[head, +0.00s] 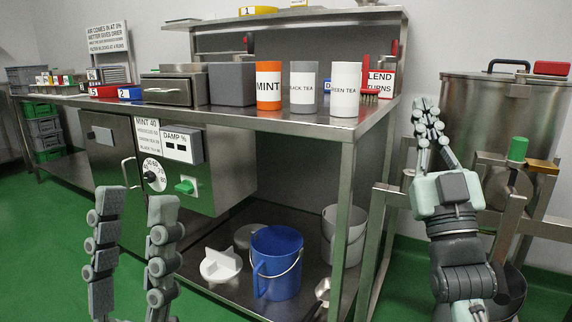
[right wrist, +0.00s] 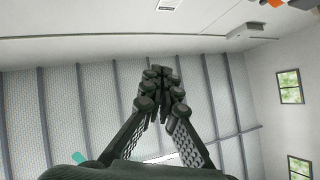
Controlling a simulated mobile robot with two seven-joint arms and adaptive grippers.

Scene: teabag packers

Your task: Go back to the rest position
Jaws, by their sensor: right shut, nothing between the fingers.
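My left gripper (head: 131,212) is low at the left of the head view, in front of the workbench. Its two grey fingers stand upright and wide apart, with nothing between them. My right gripper (head: 427,106) is at the right of the head view, pointing up, beside the bench's right end and in front of a large steel vessel. Its fingers are together. In the right wrist view the fingertips (right wrist: 160,75) meet, with nothing held, against a ribbed wall and ceiling.
The steel workbench (head: 300,121) carries an orange MINT canister (head: 269,88), grey and white tea canisters, and a drawer box. A blue bucket (head: 277,262) stands on its lower shelf. The steel vessel (head: 500,110) and a railed stand (head: 545,228) are close around my right arm. Green floor is open at left.

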